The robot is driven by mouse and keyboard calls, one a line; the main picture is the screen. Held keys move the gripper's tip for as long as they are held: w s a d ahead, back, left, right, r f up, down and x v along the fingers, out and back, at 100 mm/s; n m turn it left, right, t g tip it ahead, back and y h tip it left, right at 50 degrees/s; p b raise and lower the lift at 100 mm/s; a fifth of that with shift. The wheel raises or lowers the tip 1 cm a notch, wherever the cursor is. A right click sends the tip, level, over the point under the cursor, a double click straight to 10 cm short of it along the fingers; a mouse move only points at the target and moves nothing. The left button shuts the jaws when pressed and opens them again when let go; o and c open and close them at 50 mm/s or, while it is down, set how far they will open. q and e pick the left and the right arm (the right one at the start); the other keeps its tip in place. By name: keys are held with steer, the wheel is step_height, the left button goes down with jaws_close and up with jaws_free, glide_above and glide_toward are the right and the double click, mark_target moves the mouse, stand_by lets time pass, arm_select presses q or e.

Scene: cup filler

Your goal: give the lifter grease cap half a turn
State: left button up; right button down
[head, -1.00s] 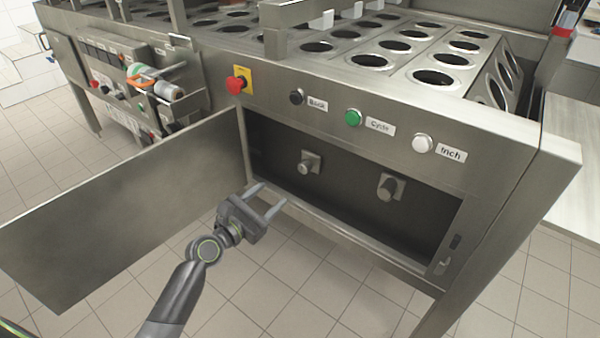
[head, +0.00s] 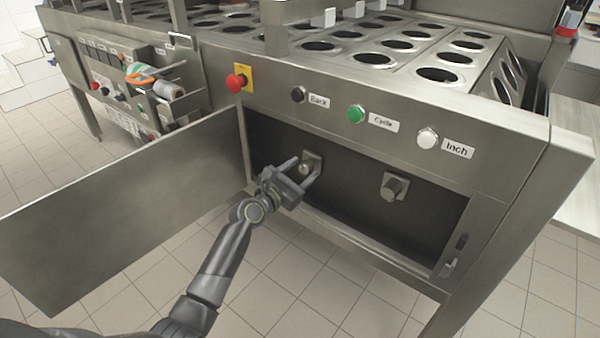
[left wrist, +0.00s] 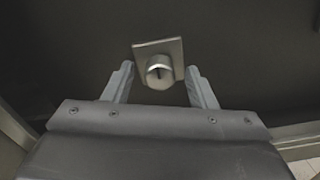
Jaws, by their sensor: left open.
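Two metal caps on square plates sit on the back wall of the open compartment, a left cap (head: 305,167) and a right cap (head: 393,187). I see no label that tells which one is the lifter grease cap. My left gripper (head: 307,168) is open in front of the left cap and partly overlaps it in the head view. In the left wrist view, the cap (left wrist: 160,72) with a dark slot in its face lies ahead between the two open fingers. The fingers look apart from it. My right gripper is not in view.
The compartment door (head: 130,210) hangs open on the left. Above the opening are a red knob (head: 235,82) and the Back (head: 298,95), Cycle (head: 356,114) and Inch (head: 427,138) buttons. The compartment's lower edge (head: 370,262) runs below the caps.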

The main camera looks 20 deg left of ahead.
arm_select(q)
steer(key=c, duration=1)
steer(key=shift+m, duration=0.3)
